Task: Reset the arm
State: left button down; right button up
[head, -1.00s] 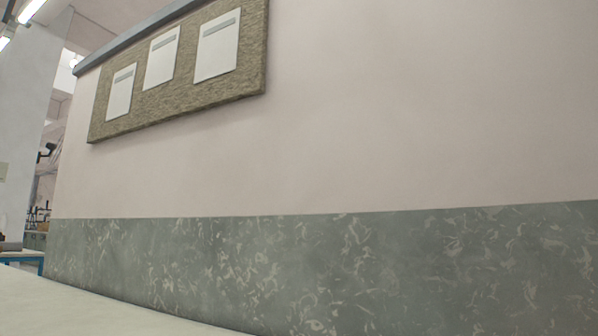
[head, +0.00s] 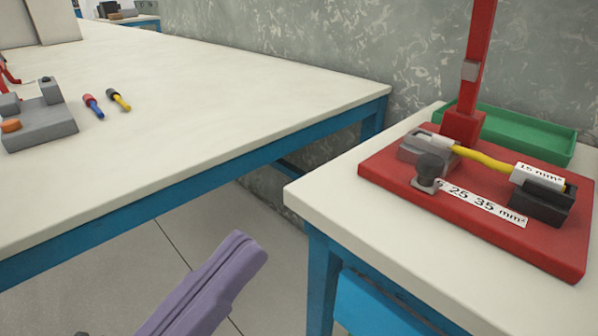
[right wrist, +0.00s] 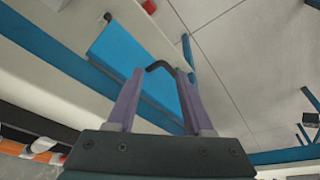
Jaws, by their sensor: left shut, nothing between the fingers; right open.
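My left gripper (head: 243,250), with purple fingers, shows at the bottom of the head view, shut and empty. It is in front of the gap between two tables, over the floor, and touches nothing that I can see. My right gripper (right wrist: 160,75) shows in the right wrist view with its two purple fingers apart. A thin black bent piece shows between the fingertips; I cannot tell how far behind them it is. The right gripper is not visible in the head view.
A white table (head: 225,95) with blue legs runs along the left, bearing a grey fixture (head: 42,127) and two small tools (head: 105,103). At right, another table (head: 335,190) bears a red base (head: 555,250) with a yellow cable (head: 480,159), and a green tray (head: 530,133).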

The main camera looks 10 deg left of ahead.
dwell(0.3)
pick_arm(q)
jog(key=w+a+r+n+g+y+p, duration=0.25)
jog(key=w+r+g+y+p, duration=0.45)
jog(key=p, duration=1)
jog(key=s+a+r+n+g+y+p, duration=0.1)
jog(key=s+a+r+g+y+p, duration=0.25)
jog(key=s+r+p, duration=0.35)
jog(key=s+a+r+n+g+y+p, duration=0.25)
jog(key=s+a+r+g+p, duration=0.2)
jog(key=s, duration=0.45)
notch_tip(320, 180, up, 36)
jog(key=p, duration=3.6)
jog(key=shift+w+m+y+p, duration=0.15)
jog(key=shift+m+y+p, duration=0.15)
jog(key=shift+m+p, duration=0.1)
jog(key=shift+f, duration=0.15)
